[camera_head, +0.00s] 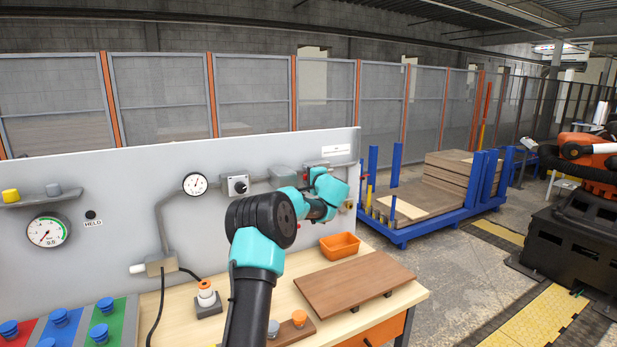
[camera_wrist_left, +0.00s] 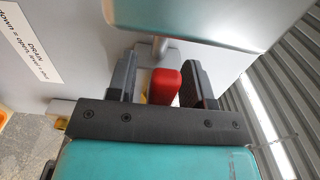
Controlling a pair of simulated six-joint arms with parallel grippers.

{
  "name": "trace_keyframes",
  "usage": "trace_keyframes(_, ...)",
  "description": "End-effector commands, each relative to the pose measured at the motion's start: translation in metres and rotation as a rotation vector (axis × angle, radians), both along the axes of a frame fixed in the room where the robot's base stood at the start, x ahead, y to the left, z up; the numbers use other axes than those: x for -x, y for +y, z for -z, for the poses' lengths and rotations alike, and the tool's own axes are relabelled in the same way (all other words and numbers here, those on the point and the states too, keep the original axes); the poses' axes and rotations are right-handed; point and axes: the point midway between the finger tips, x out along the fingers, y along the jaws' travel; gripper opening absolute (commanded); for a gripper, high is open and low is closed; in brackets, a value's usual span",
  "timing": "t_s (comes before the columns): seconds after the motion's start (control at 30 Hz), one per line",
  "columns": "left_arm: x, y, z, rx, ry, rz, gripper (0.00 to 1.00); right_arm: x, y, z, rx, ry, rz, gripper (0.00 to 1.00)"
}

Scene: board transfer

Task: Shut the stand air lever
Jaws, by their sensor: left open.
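The stand air lever shows as a red handle (camera_wrist_left: 164,86) in the left wrist view. It stands between the two dark fingers of my left gripper (camera_wrist_left: 166,78). A grey rod shows behind the handle, by the panel. In the head view my left gripper (camera_head: 328,187) is at the right end of the grey panel (camera_head: 120,160), and my arm hides the lever there. A white label (camera_wrist_left: 32,48) with partly readable upside-down text is beside the lever. My right gripper is not in view.
Below the panel, an orange bin (camera_head: 339,246) and a brown board (camera_head: 355,283) rest on the wooden bench. Gauges and a grey switch box (camera_head: 236,185) are on the panel to the left. A blue rack (camera_head: 400,225) with stacked boards stands beyond.

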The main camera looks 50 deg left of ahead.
Motion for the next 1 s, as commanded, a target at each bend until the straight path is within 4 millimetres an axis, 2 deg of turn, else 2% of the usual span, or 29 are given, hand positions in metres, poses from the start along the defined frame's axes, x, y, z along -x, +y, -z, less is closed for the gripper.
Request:
trace_keyframes(0.13, 0.0001, -0.0002, 0.0002, 0.0, 0.0, 0.0, 0.46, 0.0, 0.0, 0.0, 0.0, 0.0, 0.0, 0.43)
trace_keyframes(0.6, 0.0001, -0.0004, 0.0002, 0.0, 0.0, 0.0, 0.01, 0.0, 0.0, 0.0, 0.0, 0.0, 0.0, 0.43)
trace_keyframes(1.0, 0.0, -0.0006, -0.0001, -0.001, 0.004, 0.0, 0.0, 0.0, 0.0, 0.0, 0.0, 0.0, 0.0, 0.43)
